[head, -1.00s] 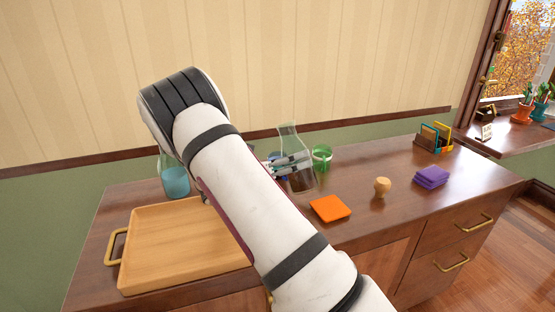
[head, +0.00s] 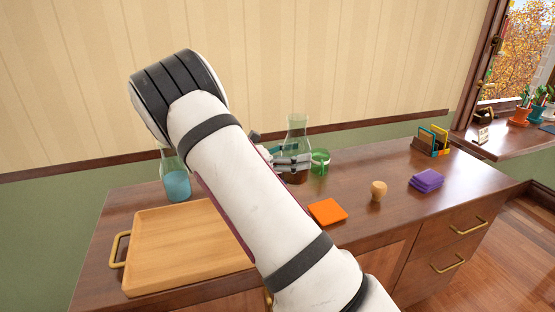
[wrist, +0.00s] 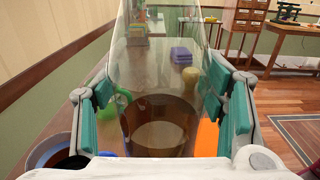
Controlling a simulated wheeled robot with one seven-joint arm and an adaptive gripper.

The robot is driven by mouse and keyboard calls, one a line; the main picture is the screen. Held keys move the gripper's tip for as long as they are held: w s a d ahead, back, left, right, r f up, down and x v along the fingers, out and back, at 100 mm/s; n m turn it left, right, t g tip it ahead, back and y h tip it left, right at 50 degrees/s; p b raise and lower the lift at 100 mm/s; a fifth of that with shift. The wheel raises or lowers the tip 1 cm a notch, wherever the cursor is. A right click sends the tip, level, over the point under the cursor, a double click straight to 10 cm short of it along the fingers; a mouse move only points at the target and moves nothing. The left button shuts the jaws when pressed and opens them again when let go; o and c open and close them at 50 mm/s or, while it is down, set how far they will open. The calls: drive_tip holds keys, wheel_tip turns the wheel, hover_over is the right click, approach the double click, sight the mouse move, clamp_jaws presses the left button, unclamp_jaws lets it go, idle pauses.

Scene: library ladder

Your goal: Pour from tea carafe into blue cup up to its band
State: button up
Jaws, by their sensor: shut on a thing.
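The tea carafe (head: 297,128) is clear glass with dark brown tea low inside; it stands upright in my gripper (head: 289,161). In the wrist view my gripper (wrist: 162,108) is shut on the carafe (wrist: 158,75), with teal pads on both sides. I cannot tell whether its base touches the desk. The blue cup (wrist: 38,154) shows partly at the lower left of the wrist view, left of the carafe, with dark liquid inside. Its band and exact level cannot be made out. My arm hides it in the head view.
A green cup (head: 321,158) stands just right of the carafe. An orange square (head: 328,211), a wooden knob (head: 378,190) and purple pads (head: 426,180) lie to the right on the desk.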

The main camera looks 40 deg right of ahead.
sight(287, 138)
drive_tip(key=shift+r+p, duration=1.45)
drive_tip(key=shift+r, duration=1.25)
drive_tip(key=s+a+f+n+t+y+p, duration=0.1)
drive_tip(key=a+f+n+t+p, duration=0.1)
drive_tip(key=a+t, duration=0.3)
drive_tip(key=s+a+f+n+t+y+p, duration=0.1)
drive_tip(key=a+f+n+t+p, duration=0.2)
drive_tip(key=a, duration=0.8)
drive_tip(key=s+a+f+n+t+y+p, duration=0.1)
drive_tip(key=s+a+f+n+t+p, duration=0.1)
drive_tip(key=a+n+t, duration=0.3)
drive_tip(key=a+f+t, duration=0.1)
drive_tip(key=a+t, duration=0.2)
drive_tip(key=a, duration=0.1)
drive_tip(key=shift+n, duration=0.4)
drive_tip(key=shift+a+r, duration=0.1)
drive_tip(key=shift+a, duration=0.05)
